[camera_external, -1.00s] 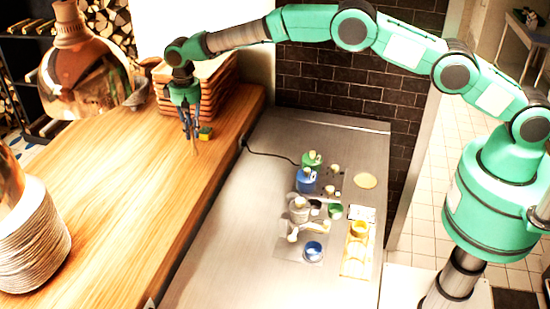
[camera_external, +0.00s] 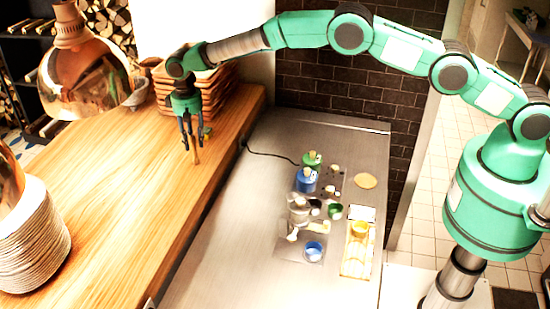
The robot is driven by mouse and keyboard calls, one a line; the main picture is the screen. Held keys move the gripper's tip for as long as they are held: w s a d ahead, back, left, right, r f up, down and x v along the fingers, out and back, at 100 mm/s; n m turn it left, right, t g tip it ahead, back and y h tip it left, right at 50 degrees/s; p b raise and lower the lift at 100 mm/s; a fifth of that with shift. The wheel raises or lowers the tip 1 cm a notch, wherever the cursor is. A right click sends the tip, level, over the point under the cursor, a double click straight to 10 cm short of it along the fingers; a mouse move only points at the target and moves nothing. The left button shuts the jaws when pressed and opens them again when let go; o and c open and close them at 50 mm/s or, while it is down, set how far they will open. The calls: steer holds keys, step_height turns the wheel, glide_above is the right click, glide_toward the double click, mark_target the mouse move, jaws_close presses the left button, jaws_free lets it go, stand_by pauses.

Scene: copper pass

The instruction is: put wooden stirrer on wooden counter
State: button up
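My gripper (camera_external: 191,146) points down over the far part of the wooden counter (camera_external: 118,185), in front of the stack of wooden trays. A thin, light brown wooden stirrer (camera_external: 196,157) sticks down from between the fingertips. The gripper appears shut on it, and the fingers hide its upper part. The stirrer is close to upright. Its lower end is at or just above the counter top; I cannot tell whether it touches.
Stacked wooden trays (camera_external: 215,95) stand behind. The counter's middle is clear.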

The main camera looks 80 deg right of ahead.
steer(key=shift+r, duration=0.1)
step_height(320, 180, up, 12)
steer(key=b, duration=0.1)
steer(key=shift+b, duration=0.4)
stand_by(0.4)
steer(key=shift+r, duration=0.15)
stand_by(0.6)
